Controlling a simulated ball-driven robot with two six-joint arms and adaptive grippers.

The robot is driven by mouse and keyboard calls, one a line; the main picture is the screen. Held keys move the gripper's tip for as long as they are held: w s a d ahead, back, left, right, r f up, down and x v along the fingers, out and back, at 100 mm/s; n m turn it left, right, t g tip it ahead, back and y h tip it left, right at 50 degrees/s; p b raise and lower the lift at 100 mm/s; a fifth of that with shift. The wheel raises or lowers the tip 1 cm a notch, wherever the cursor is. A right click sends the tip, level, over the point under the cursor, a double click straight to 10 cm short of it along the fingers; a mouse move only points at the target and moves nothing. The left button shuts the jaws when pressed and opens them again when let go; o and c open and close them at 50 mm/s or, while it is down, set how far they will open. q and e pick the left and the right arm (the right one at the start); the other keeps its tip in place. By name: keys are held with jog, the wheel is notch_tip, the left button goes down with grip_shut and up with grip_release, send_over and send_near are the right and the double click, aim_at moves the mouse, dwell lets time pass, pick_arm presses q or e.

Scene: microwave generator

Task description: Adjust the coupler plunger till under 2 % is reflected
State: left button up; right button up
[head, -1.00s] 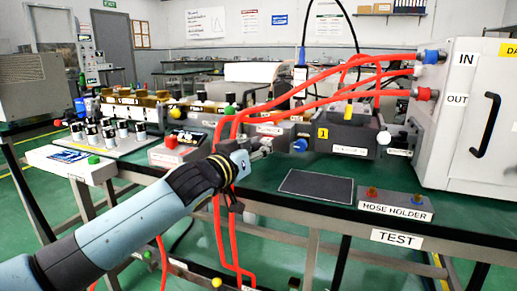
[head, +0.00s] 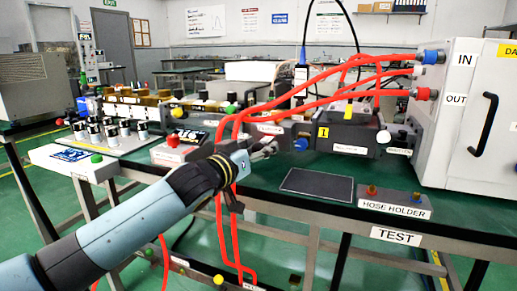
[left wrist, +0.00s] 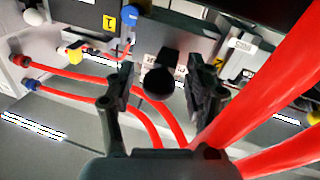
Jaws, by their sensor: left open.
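My left gripper (head: 270,149) is open in front of the grey waveguide row, left of the blue knob (head: 301,145). In the left wrist view, its two black fingers (left wrist: 160,72) stand on either side of a round black knob (left wrist: 158,82), which may be the plunger knob. A gap shows on both sides, so the fingers are not closed on it. The blue knob also shows in the left wrist view (left wrist: 129,13), beyond the fingertips. A small meter (head: 187,138) with a red button stands left of my gripper; its reading is too small to read. My right gripper is not in view.
Red hoses (head: 310,83) run from the white cabinet (head: 465,110) across the bench and hang beside my left gripper. They pass close to the fingers in the left wrist view (left wrist: 190,153). A dark mat (head: 317,185) and hose holder (head: 395,204) lie at the front right.

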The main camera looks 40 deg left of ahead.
pick_arm(q)
jog(key=s, duration=1.2)
jog(key=shift+d, duration=0.25)
